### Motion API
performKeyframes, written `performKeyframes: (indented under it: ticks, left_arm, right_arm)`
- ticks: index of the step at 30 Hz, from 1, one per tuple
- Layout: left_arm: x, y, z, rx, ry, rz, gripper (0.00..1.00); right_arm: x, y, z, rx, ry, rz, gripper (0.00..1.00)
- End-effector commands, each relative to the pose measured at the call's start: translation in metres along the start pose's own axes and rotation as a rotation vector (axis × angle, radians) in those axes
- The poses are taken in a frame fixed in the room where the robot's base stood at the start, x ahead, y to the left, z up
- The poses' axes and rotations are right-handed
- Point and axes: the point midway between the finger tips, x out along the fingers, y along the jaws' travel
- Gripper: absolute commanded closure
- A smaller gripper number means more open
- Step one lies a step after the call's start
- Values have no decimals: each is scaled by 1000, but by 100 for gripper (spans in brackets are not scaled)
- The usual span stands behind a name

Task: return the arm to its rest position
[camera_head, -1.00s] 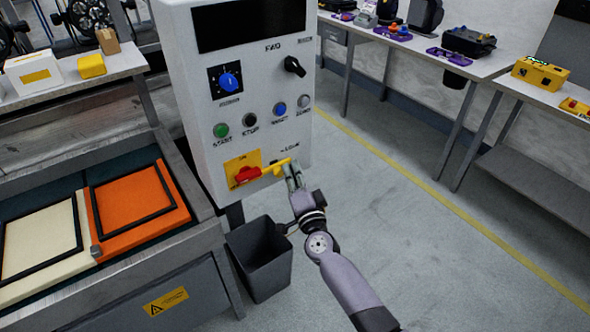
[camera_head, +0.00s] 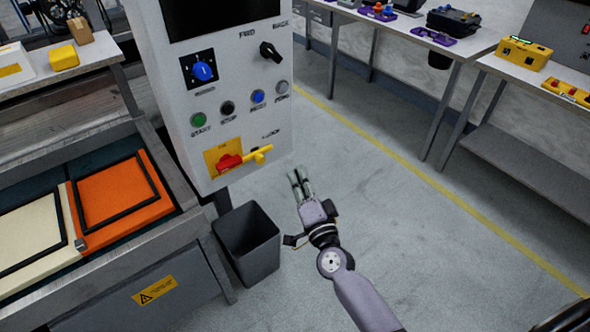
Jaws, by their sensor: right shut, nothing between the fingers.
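My right gripper (camera_head: 298,177) is shut and empty, with its fingers together. It hangs in free air to the right of the white control cabinet (camera_head: 170,110), apart from it. My right arm comes in from the lower right. My left gripper is not in view.
A dark bin (camera_head: 248,243) stands on the floor just left of my right arm. A metal bench with an orange panel (camera_head: 118,190) is at left. Tables with a yellow box (camera_head: 523,53) stand at the back right. The floor between is clear.

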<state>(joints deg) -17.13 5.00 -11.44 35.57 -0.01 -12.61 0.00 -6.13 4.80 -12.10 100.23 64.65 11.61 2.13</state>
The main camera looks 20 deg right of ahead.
Motion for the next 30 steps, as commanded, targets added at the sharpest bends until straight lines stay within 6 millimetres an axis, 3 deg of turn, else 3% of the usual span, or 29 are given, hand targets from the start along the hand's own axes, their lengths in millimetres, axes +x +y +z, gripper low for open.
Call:
performKeyframes:
  ticks: [13, 17, 20, 23, 26, 30]
  left_arm:
    - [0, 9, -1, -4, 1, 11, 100]
    - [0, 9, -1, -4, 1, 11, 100]
    - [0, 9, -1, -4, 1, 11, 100]
    - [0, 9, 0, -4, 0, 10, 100]
    - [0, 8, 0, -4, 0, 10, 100]
    - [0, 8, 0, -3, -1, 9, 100]
  right_arm:
    - [0, 0, 0, -1, 0, 0, 100]
    - [-4, 18, 11, -37, -29, 32, 100]
    - [-17, 58, 35, -122, -98, 98, 100]
    - [-44, 116, 68, -243, -209, 194, 100]
    - [-82, 177, 99, -366, -340, 290, 100]
    - [-149, 253, 135, -519, -535, 414, 100]
